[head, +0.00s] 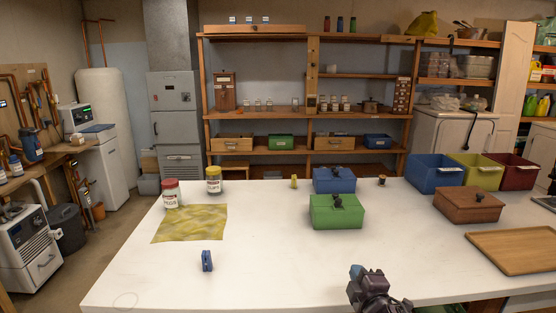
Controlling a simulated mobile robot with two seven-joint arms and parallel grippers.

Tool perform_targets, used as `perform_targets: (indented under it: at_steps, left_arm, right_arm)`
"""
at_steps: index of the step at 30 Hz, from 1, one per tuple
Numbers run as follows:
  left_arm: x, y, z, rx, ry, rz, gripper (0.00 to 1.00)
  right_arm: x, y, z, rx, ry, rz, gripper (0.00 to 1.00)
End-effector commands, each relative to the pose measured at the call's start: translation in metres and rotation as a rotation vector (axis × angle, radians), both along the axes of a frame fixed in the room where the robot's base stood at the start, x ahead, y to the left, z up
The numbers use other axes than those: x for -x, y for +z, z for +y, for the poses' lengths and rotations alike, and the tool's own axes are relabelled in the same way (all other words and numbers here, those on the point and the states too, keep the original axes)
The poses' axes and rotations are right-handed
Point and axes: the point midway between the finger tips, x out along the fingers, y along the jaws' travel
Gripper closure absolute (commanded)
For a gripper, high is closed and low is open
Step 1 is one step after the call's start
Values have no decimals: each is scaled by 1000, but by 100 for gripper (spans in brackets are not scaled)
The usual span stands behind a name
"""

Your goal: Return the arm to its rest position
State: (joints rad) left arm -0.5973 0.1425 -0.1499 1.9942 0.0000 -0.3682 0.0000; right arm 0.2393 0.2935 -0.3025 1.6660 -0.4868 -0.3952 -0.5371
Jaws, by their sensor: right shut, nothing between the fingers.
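My right gripper (368,275) shows at the bottom of the head view, right of centre, over the near edge of the white table (270,270). It is dark, with its fingers shut and empty. It is apart from the things on the table. The green box (336,212) stands farther back, beyond the gripper and a little to its left. My left gripper is not in view.
A blue box (334,181) stands behind the green one. A brown box (468,206) and wooden tray (515,250) are at right. Two jars (172,194), a yellow cloth (190,223) and small blue object (207,261) are at left. The table's middle front is clear.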

Motion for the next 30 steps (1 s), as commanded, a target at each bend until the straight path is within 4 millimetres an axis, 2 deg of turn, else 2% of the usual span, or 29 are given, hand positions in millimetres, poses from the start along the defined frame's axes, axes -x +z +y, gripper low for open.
perform_targets:
  at_steps: [3,6,12,18,24,27,30]
  left_arm:
    - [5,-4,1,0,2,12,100]
    - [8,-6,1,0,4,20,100]
    - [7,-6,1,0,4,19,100]
    - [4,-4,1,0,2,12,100]
    - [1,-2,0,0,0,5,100]
    - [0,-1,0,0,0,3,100]
    - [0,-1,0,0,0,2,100]
  right_arm:
    - [42,-28,-7,-380,-27,99,100]
    - [77,-48,-14,-650,-66,172,100]
    - [149,-87,-32,-1021,-173,284,100]
    - [224,-125,-53,-1175,-302,363,100]
    - [294,-163,-71,-1194,-436,433,100]
    - [317,-176,-75,-1194,-478,462,100]
    - [329,-183,-76,-1191,-498,477,100]
